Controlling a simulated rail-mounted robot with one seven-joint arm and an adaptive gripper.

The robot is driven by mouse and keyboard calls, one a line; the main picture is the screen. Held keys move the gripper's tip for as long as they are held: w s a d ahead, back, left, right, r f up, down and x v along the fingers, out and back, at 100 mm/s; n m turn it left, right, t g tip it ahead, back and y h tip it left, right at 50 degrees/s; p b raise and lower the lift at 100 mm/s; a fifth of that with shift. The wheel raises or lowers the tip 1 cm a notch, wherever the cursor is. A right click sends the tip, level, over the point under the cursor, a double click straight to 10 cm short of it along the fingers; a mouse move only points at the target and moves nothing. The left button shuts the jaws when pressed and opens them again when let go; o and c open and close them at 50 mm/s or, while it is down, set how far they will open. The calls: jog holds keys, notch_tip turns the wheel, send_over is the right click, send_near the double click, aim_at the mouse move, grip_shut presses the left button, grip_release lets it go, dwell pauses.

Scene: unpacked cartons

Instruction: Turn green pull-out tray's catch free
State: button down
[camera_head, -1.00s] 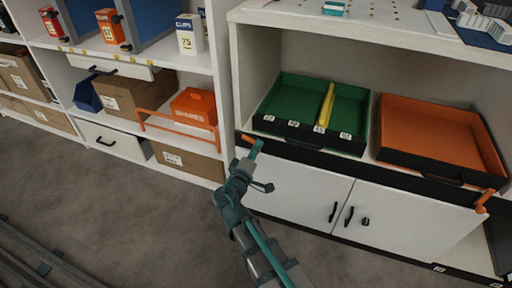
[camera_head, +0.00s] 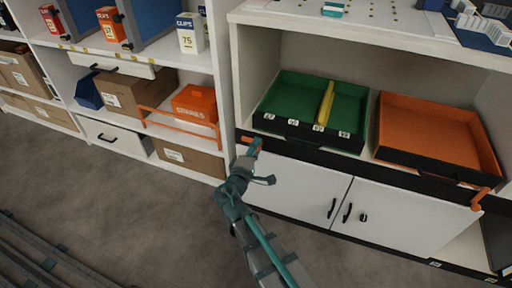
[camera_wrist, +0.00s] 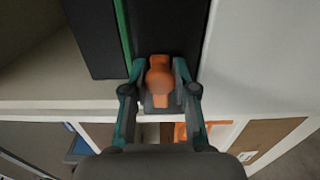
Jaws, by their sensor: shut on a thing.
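The green pull-out tray (camera_head: 292,101) sits in the right-hand shelf bay, with a black front and a yellow divider. Its orange catch (camera_head: 246,140) is at the left end of the black rail below the tray. In the wrist view the catch (camera_wrist: 160,78) stands between the two fingers, its rounded end toward the top. My gripper (camera_head: 254,147) is shut on the catch; the wrist view shows a finger on either side (camera_wrist: 160,88). The fingers hide parts of the catch's sides.
An orange tray (camera_head: 430,128) sits right of the green one, with another orange catch (camera_head: 480,198) at the rail's right end. White cabinet doors (camera_head: 395,216) with black handles are below. The shelf upright (camera_head: 222,90) is close on the left. Open floor lies in front.

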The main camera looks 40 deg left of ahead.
jog(key=c, duration=0.9)
grip_release()
jog(key=v, duration=1.2)
jog(key=shift+d, duration=0.1)
